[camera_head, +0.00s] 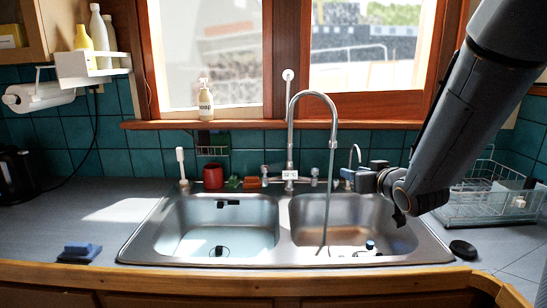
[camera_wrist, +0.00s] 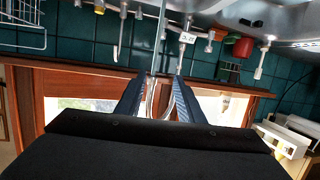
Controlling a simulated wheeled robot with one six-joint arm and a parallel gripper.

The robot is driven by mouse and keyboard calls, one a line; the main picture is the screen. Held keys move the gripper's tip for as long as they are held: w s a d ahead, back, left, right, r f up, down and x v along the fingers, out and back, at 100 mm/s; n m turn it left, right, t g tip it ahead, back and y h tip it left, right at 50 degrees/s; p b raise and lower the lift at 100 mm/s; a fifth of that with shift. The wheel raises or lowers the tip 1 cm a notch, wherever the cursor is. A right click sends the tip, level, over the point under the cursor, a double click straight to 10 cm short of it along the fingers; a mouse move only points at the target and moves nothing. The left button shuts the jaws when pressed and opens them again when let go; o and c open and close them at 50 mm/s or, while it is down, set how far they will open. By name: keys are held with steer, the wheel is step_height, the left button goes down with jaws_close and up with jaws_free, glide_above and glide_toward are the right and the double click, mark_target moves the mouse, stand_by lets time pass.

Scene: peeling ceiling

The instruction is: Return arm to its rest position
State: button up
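My arm (camera_head: 459,110) comes down from the upper right in the head view and bends at a joint above the right sink basin. My gripper (camera_head: 349,177) is small there, pointing left toward the tall curved faucet (camera_head: 333,112). In the wrist view, the two dark blue fingers of my gripper (camera_wrist: 158,80) stand apart. The faucet pipe (camera_wrist: 161,40) shows in line with the gap between them; I cannot tell how far off it is. I see nothing held.
A double sink (camera_head: 220,235) lies below, with a wire dish rack (camera_head: 485,205) at right. A red pot (camera_head: 213,177) and a soap bottle (camera_head: 206,100) stand at the back. A blue sponge (camera_head: 79,252) lies on the left counter. A dark round object (camera_head: 463,249) lies front right.

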steer(key=s+f+m+g+h, duration=0.25)
steer(key=s+f+g, duration=0.45)
steer(key=s+f, duration=0.45)
steer(key=s+a+f+g, duration=0.2)
steer(key=s+g, duration=0.1)
steer(key=s, duration=0.4)
steer(key=s+a+f+g+b, duration=0.1)
steer(key=s+f+g, duration=0.2)
steer(key=s, duration=0.5)
steer(key=shift+s+a, duration=0.3)
steer(key=shift+a, duration=0.05)
steer(key=shift+c, duration=0.5)
